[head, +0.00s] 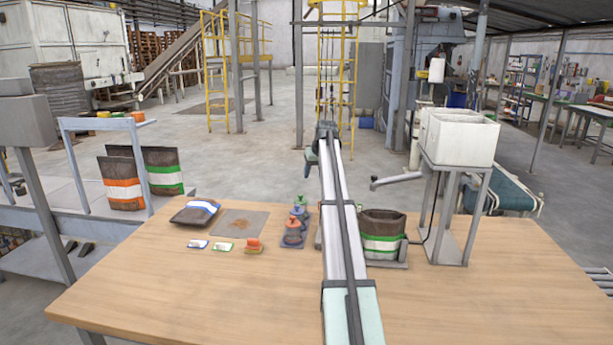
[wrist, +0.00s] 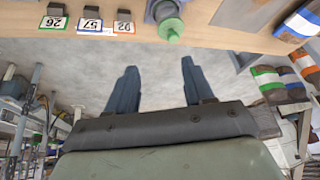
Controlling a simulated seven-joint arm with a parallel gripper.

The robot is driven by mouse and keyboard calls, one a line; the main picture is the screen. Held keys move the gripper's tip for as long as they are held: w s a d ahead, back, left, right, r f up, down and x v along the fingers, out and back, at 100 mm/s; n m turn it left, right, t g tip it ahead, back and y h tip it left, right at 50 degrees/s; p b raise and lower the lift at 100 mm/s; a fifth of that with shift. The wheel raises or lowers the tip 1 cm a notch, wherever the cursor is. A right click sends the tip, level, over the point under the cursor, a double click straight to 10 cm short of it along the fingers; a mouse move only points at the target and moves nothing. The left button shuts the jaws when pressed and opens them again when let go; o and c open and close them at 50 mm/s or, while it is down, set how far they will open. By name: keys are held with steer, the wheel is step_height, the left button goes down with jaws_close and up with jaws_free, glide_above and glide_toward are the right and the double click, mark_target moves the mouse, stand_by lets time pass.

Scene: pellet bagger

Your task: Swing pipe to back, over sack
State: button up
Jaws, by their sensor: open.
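The grey pipe (head: 397,180) reaches out to the left from the hopper stand, roughly level, with its end bent. The open brown sack (head: 383,244) with white and green bands stands upright on a grey plate at the table's back edge. In the head view the pipe's end shows above the sack's mouth; I cannot tell whether it is over it in depth. My gripper (wrist: 157,72) is open and empty, its two dark fingers apart. In the head view it is at the far end of my arm, left of the pipe and apart from it; its fingers are hard to make out.
The white hopper (head: 458,136) stands on a grey frame (head: 447,250) right of the sack. The table's front right is clear.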

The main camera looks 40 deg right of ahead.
steer(key=shift+w+a+f+n, duration=0.35)
steer(key=shift+w+a+n, duration=0.2)
steer(key=shift+n, duration=0.2)
steer(key=shift+w+a+f+n, duration=0.3)
steer(key=shift+w+a+n, duration=0.15)
steer(key=shift+a+n, duration=0.25)
steer(key=shift+d, duration=0.1)
steer(key=m+y, duration=0.3)
steer(key=m, duration=2.8)
glide_toward(376, 176)
steer(key=shift+g, duration=0.4)
steer(key=x, duration=0.4)
steer(key=w+x, duration=0.1)
steer(key=x, duration=0.3)
steer(key=shift+w+f, duration=0.1)
steer(key=shift+w, duration=0.15)
jaws_close()
